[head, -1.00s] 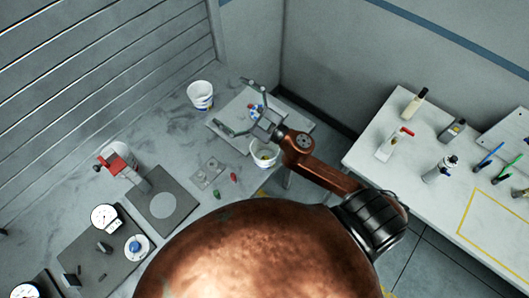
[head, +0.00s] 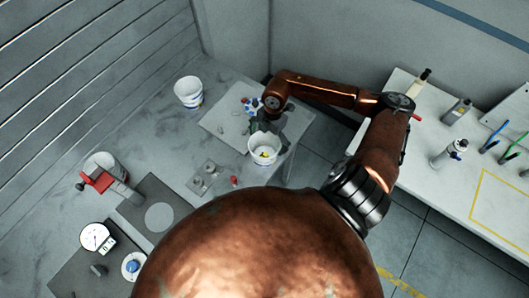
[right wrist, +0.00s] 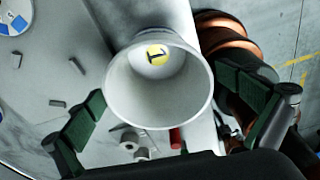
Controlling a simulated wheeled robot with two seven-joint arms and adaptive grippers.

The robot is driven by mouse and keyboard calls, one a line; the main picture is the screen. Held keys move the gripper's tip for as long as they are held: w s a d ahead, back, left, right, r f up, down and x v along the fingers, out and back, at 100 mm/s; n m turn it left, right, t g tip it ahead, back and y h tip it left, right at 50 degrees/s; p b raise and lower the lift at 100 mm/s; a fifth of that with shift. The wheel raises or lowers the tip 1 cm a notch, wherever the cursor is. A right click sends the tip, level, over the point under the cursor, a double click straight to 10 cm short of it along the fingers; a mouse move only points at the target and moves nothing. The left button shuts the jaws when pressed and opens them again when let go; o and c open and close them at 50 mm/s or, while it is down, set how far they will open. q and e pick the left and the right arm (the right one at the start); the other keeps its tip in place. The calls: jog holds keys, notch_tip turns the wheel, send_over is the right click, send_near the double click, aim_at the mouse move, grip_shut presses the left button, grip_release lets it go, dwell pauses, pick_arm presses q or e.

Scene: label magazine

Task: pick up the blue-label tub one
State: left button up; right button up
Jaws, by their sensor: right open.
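A white tub (head: 265,155) stands near the front edge of the left table, beside a pale board. Its open mouth fills the middle of the right wrist view (right wrist: 118,95), where a yellow disc with a black mark, seemingly a 1, shows inside at the bottom. I cannot make out its label. Another white tub (head: 188,92) with a blue band stands farther back to the left. My right gripper (head: 268,122) is open and close to the nearer tub; in the right wrist view its green-padded fingers appear on either side of the tub. My left gripper is out of view.
The pale board (head: 225,125) carries small coloured pieces (head: 252,104). A small red item (head: 234,181) lies left of the nearer tub. A right-hand table (head: 440,190) holds bottles and pens.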

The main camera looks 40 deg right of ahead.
jog(key=p, duration=0.2)
send_over(265, 154)
jog(key=s+a, duration=0.2)
jog(key=f, duration=0.6)
jog(key=shift+w+d, duration=0.2)
jog(key=shift+d, duration=0.05)
jog(key=shift+w+f, duration=0.1)
jog(key=shift+f, duration=0.3)
jog(key=c, duration=0.9)
